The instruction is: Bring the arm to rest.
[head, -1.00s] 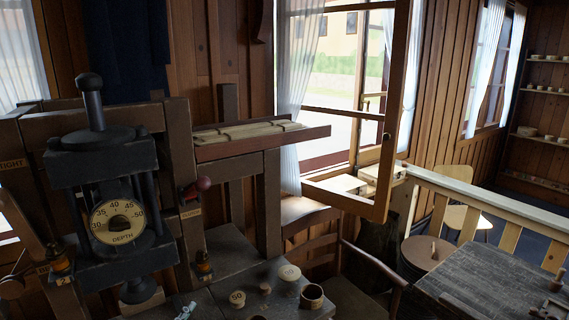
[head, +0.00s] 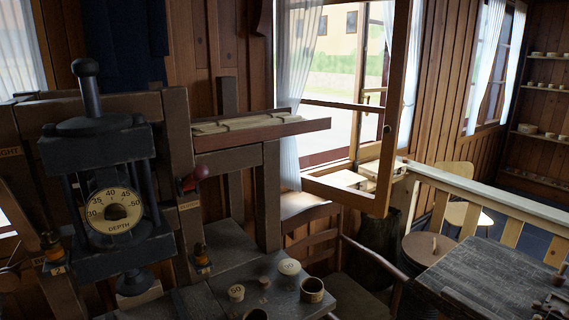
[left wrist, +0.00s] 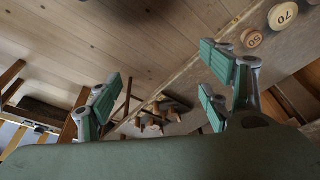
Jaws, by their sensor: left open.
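My left gripper (left wrist: 162,95) shows in the left wrist view with its green-padded fingers wide apart and nothing between them. In that view it is apart from two round pale spools marked 70 (left wrist: 284,15) and 50 (left wrist: 253,38), which are at the upper right. In the head view neither gripper shows. A brown hollow cup (head: 312,290) stands at the bench's right edge.
A dark press with a depth dial (head: 115,211) stands at the left. A wooden shelf (head: 260,132) sticks out beside it. An open window sash (head: 380,150) hangs right of centre. A chair (head: 318,240) stands by the bench, and a dark table (head: 495,275) is at the lower right.

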